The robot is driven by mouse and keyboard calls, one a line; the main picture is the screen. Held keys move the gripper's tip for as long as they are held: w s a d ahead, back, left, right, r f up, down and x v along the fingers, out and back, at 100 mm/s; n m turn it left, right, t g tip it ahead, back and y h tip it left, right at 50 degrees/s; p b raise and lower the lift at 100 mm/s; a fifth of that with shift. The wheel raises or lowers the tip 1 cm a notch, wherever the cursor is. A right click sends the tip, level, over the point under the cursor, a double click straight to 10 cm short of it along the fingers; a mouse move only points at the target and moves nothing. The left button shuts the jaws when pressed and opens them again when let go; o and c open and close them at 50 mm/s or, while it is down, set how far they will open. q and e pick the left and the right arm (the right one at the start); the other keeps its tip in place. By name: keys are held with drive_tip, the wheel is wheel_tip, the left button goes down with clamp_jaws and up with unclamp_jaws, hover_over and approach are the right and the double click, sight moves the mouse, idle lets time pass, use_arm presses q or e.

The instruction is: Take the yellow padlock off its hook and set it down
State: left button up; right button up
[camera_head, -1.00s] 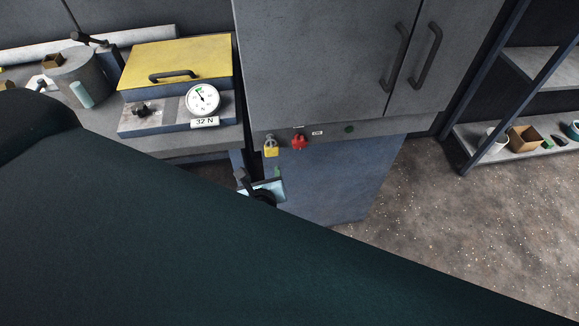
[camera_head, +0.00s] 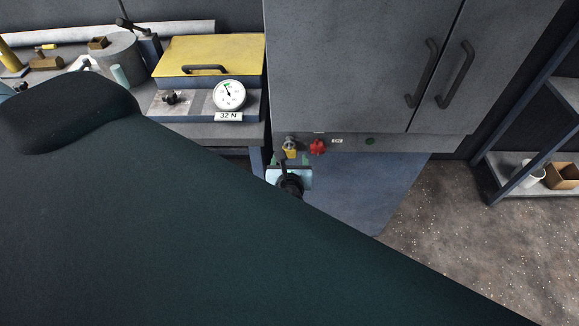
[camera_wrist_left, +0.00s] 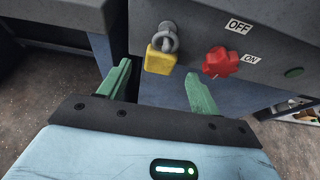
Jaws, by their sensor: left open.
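The yellow padlock (camera_wrist_left: 160,60) hangs by its grey shackle from a hook on the cabinet's lower front panel, left of the red knob. It is small and partly hidden by my gripper in the head view (camera_head: 290,153). My left gripper (camera_wrist_left: 158,82) is open, with its two green fingers apart and the padlock beyond and between them in the wrist view. The fingers do not visibly touch it. In the head view my left gripper (camera_head: 286,160) is just below and in front of the padlock. My right gripper is not in view.
A red rotary knob (camera_wrist_left: 220,62) with OFF and ON labels sits right beside the padlock. A bench at left carries a yellow-lidded box (camera_head: 210,54) and a round dial gauge (camera_head: 229,95). A shelf (camera_head: 507,185) stands at right. My dark arm covers much of the head view.

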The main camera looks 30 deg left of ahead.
sight(290, 152)
use_arm(q)
drive_tip(key=shift+x, duration=1.95)
drive_tip(key=c, duration=1.1)
drive_tip(key=shift+r, duration=0.55)
drive_tip(key=shift+s+d+r, duration=0.1)
drive_tip(key=shift+s+d, duration=0.4)
drive_tip(key=shift+s, duration=0.3)
drive_tip(key=shift+s+d+f, duration=0.1)
drive_tip(key=shift+s+d, duration=0.35)
drive_tip(key=shift+s, duration=0.3)
drive_tip(key=shift+s+d+r, duration=0.1)
drive_tip(key=shift+s+d, duration=0.4)
drive_tip(key=shift+s, duration=0.3)
